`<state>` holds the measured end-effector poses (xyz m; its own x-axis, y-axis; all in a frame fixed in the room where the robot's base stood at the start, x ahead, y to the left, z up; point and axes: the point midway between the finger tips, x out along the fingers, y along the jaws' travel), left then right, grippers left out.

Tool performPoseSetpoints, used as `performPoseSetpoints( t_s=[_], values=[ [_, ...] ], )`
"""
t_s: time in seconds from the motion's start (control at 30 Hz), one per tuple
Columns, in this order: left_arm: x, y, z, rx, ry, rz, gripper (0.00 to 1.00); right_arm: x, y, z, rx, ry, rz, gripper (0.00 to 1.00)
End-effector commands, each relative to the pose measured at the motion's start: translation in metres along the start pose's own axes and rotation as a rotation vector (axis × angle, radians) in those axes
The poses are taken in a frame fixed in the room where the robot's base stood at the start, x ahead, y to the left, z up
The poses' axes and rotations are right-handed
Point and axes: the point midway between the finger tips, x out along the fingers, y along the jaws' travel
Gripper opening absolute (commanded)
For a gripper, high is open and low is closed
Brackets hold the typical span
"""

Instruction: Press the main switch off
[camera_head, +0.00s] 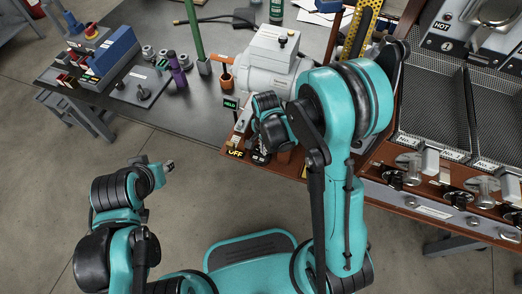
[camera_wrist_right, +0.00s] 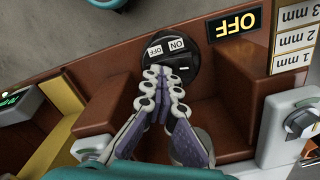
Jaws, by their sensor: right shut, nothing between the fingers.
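The main switch (camera_wrist_right: 186,70) is a round black switch with white ON and OFF labels, on the brown front of the machine. A yellow-on-black OFF sign (camera_wrist_right: 235,24) sits beside it and also shows in the head view (camera_head: 236,153). My right gripper (camera_wrist_right: 166,78) is shut and empty, its fingertips right at the switch's lower edge; whether they touch it I cannot tell. In the head view the right wrist and hand largely hide the switch. My left gripper (camera_head: 168,166) is over the floor, away from the machine; its jaw state is unclear.
Brown ledges stand on both sides of the right fingers. A grey knob (camera_wrist_right: 299,122) and mm labels (camera_wrist_right: 294,39) are near the switch. A green display (camera_head: 231,104) and a white-grey motor housing (camera_head: 268,62) lie behind it. Mesh trays (camera_head: 430,105) are at right.

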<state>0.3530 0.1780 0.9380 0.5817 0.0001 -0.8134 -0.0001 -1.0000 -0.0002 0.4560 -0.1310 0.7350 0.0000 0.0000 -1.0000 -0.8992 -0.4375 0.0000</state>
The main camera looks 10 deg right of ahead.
Motion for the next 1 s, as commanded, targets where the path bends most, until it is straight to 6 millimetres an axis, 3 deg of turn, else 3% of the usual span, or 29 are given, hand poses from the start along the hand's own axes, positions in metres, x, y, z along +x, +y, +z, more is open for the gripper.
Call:
performPoseSetpoints(
  t_s=[0.8,1.0],
  values=[
    [-0.038,0.000,-0.028,0.000,0.000,0.000,0.36,-0.064,0.000,0.000,0.000,0.000,0.000,0.00],
    [-0.042,0.000,-0.030,0.000,0.000,0.000,0.36,-0.071,0.000,0.000,0.000,0.000,0.000,0.00]
  ],
)
